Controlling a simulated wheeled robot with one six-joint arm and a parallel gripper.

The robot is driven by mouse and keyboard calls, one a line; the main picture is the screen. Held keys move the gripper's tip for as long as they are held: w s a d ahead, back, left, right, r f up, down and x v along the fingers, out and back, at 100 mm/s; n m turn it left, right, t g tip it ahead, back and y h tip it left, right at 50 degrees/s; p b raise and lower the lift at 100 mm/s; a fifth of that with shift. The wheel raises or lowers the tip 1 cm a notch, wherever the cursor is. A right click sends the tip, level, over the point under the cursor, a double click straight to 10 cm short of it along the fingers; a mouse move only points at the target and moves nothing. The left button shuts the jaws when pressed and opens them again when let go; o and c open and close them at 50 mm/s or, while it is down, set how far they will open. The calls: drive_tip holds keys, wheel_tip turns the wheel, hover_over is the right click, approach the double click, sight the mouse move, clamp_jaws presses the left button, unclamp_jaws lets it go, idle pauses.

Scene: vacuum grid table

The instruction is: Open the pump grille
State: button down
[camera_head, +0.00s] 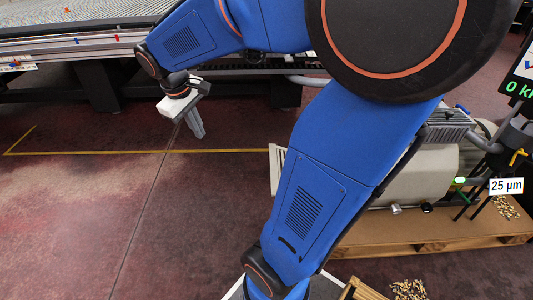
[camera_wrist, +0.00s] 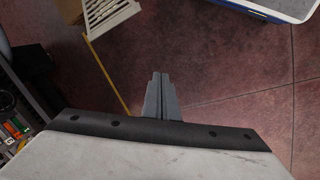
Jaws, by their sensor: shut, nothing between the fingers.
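The pump (camera_head: 422,178) is a cream cylinder on a wooden pallet at the right of the head view, partly hidden behind my arm. A pale panel (camera_head: 276,165) shows at its left end, just left of my arm; it appears to be the grille. In the wrist view a white slatted grille (camera_wrist: 108,14) is at the top, cut off by the frame edge. I cannot tell whether it stands ajar. My gripper (camera_head: 200,134) is shut and empty, left of the pump and apart from it. Its closed fingers (camera_wrist: 160,76) point toward the floor below the grille in the wrist view.
The grid table (camera_head: 70,38) stands at the upper left, with dark legs under it. A pallet (camera_head: 450,228) carries the pump. Small pellets (camera_head: 408,289) lie on the floor at the lower right. A "25 µm" label (camera_head: 506,186) is at the right. The red floor at left is clear.

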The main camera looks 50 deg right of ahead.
drive_tip(key=w+d+f+n+g+h, duration=0.3)
drive_tip(key=w+d+f+g, duration=0.3)
drive_tip(key=w+d+f, duration=1.4)
drive_tip(key=d+f+n+g+h, duration=0.1)
drive_tip(key=d+f+n+g, duration=0.15)
drive_tip(key=d+f, duration=1)
drive_tip(key=d+f+n+g+h, duration=0.1)
drive_tip(key=d+f+g, duration=0.2)
drive_tip(key=d+f, duration=0.95)
drive_tip(key=s+d+f, duration=0.2)
drive_tip(key=s+f, duration=0.5)
drive_tip(key=f, duration=0.2)
drive_tip(key=shift+t, duration=0.25)
drive_tip(key=shift+s+d+r, duration=0.15)
drive_tip(key=shift+r, duration=2.15)
drive_tip(key=shift+r, duration=0.1)
